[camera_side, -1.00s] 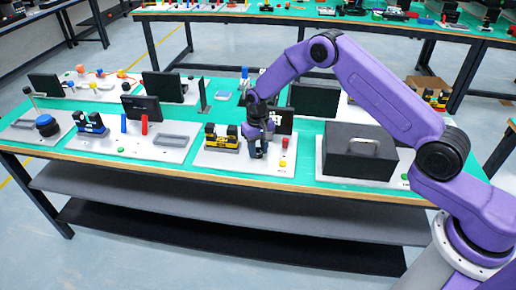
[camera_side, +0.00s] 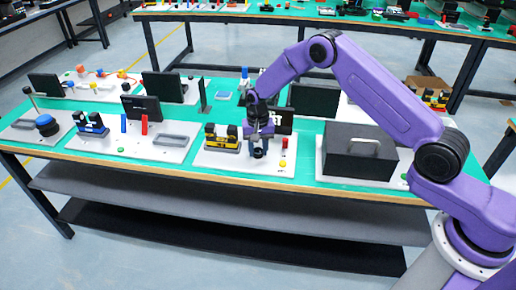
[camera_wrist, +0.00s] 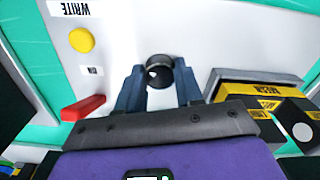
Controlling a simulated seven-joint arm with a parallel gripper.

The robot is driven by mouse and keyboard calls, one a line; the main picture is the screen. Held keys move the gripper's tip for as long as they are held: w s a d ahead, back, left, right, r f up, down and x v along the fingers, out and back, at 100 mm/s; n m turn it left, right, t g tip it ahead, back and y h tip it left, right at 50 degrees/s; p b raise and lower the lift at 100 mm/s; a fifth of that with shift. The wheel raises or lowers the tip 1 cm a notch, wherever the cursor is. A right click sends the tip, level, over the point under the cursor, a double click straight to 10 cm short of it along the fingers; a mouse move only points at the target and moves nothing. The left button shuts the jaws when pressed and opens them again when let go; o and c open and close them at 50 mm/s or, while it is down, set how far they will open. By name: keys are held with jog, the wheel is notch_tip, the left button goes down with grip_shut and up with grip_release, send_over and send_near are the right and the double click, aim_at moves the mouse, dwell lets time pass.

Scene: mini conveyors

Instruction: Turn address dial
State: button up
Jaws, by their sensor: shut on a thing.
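The address dial (camera_wrist: 159,68) is a small dark round knob with a light spot, on a white panel in the wrist view. My gripper (camera_wrist: 160,78) has one blue finger on each side of it and is shut on it. In the side view my gripper (camera_side: 258,151) points down at the panel (camera_side: 225,164) near the table's front edge, and its fingers mostly hide the dial.
A yellow button (camera_wrist: 81,40) beside a WRITE label and a red lever (camera_wrist: 83,107) are on the panel. A yellow and black block (camera_side: 222,138) stands left of my gripper in the side view. A black box with a handle (camera_side: 360,152) is to the right.

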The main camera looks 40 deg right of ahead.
aim_at(258, 150)
jog(key=o, duration=1)
jog(key=shift+o, duration=0.2)
notch_tip(258, 150, up, 18)
jog(key=shift+f, duration=0.2)
